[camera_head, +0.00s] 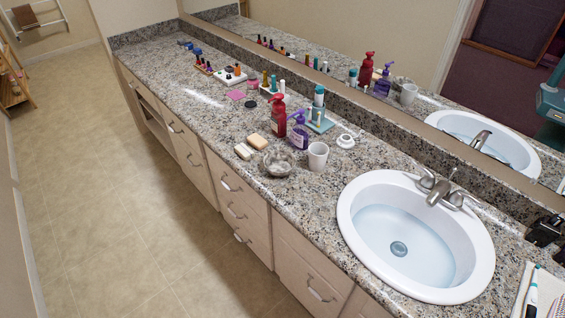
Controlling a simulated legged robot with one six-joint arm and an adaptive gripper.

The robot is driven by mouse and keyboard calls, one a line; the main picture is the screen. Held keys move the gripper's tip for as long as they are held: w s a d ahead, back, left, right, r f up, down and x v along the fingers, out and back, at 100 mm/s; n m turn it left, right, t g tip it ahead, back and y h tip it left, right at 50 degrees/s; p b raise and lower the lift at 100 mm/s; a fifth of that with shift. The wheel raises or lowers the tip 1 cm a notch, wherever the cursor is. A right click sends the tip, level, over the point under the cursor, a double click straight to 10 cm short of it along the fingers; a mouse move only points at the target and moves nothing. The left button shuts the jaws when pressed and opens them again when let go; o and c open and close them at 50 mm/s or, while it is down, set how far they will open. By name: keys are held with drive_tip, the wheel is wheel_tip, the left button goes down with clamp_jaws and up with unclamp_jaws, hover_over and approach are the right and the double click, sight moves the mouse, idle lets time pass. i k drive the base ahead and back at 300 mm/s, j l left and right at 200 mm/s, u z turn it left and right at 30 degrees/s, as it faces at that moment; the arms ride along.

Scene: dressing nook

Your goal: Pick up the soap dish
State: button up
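A small round, silvery or glassy dish (277,163), which looks like the soap dish, sits on the granite counter (320,190) near its front edge. It is left of a white cup (317,156), with a small gap between them. A tan soap bar (258,141) and a paler bar (243,151) lie just behind and left of the dish, on the counter. What the dish holds is too small to tell. My gripper is not in view.
A red pump bottle (279,116) and a purple pump bottle (299,131) stand behind the dish. A white sink (356,200) is to the right, a black object (545,231) beyond it. A mirror runs along the back. The tiled floor (105,190) in front is clear.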

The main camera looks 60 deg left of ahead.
sight(280, 164)
drive_tip(key=k+j+u, duration=0.2)
drive_tip(key=j+u, duration=0.45)
drive_tip(key=j, duration=0.2)
drive_tip(key=u, duration=1.2)
drive_tip(key=j+z, duration=0.15)
drive_tip(key=z, duration=0.2)
drive_tip(key=i+j+z, duration=0.1)
drive_tip(key=z, duration=0.3)
drive_tip(key=i+j+z, duration=0.2)
drive_tip(key=j, duration=0.45)
drive_tip(key=i+j+z, duration=0.2)
drive_tip(key=j, duration=0.45)
drive_tip(key=j+z, duration=0.2)
drive_tip(key=j, duration=1.15)
drive_tip(key=i+j, duration=0.15)
drive_tip(key=j, duration=0.5)
